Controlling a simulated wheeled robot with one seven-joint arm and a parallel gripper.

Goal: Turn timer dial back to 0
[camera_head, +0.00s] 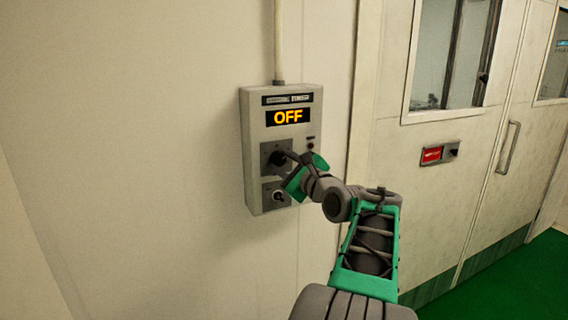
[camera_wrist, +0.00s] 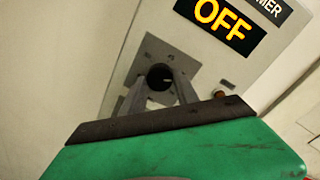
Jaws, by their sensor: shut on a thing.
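The timer box (camera_head: 252,140) is a grey-white wall panel with an orange "OFF" display (camera_head: 291,117), which also shows large in the wrist view (camera_wrist: 224,22). The black timer dial (camera_head: 276,158) sits on a dark square plate below the display. In the wrist view the dial (camera_wrist: 159,76) lies between the tips of my gripper's two grey fingers. My gripper (camera_head: 286,158) is shut on the dial, coming from the lower right. The dial's markings are too small or hidden to read.
A second switch (camera_head: 277,197) sits on a plate below the dial. A small reddish lamp or button (camera_head: 310,147) is right of the dial, close to my gripper. A conduit (camera_head: 279,40) runs up from the box. A door with a handle (camera_head: 508,147) stands at the right.

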